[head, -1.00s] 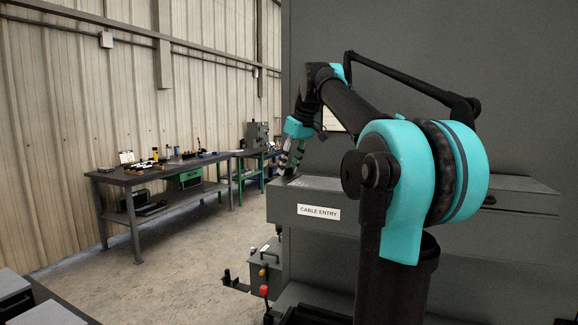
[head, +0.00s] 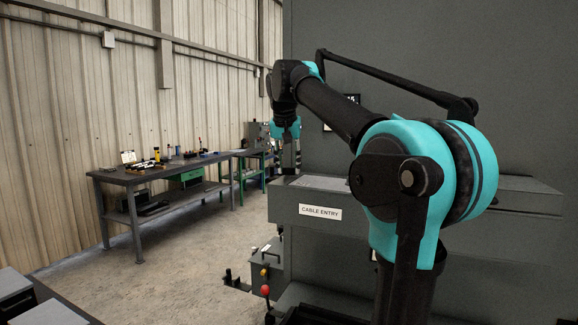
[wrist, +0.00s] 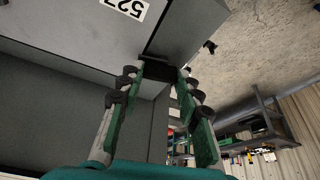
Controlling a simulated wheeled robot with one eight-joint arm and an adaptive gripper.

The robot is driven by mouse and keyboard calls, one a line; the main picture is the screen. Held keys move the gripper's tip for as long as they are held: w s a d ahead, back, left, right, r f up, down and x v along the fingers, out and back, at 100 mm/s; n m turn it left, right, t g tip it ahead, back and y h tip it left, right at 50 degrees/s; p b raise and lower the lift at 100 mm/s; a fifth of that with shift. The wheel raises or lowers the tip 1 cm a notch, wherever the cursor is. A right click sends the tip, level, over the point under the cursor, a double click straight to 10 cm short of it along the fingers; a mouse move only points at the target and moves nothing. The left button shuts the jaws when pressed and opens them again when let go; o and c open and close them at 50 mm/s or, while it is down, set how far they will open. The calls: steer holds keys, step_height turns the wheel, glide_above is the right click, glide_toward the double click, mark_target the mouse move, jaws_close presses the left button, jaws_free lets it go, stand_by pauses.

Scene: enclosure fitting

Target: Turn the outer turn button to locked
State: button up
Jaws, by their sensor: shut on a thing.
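My gripper (head: 289,168) is at the far left end of the grey box marked CABLE ENTRY (head: 345,222), pointing down at its top. In the wrist view my gripper (wrist: 157,72) has its two green-padded fingers on either side of a small dark block, the outer turn button (wrist: 160,72), at the edge of a grey panel (wrist: 85,25). The fingers are shut on it. The fingers hide part of the button, and its locked or unlocked marking does not show. In the head view the button is too small to make out.
A tall grey enclosure wall (head: 430,60) rises behind the box. A workbench (head: 150,175) with tools stands along the corrugated wall at left. A control box with a red knob (head: 265,290) is below the gripper. The concrete floor between is clear.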

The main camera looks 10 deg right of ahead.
steer(key=shift+a+m+h, duration=0.1)
steer(key=shift+m+h, duration=0.4)
steer(key=shift+m, duration=0.8)
steer(key=shift+m+g, duration=0.3)
steer(key=o, duration=1.2)
steer(key=shift+c, duration=0.2)
steer(key=v, duration=1.2)
steer(key=shift+a, duration=0.1)
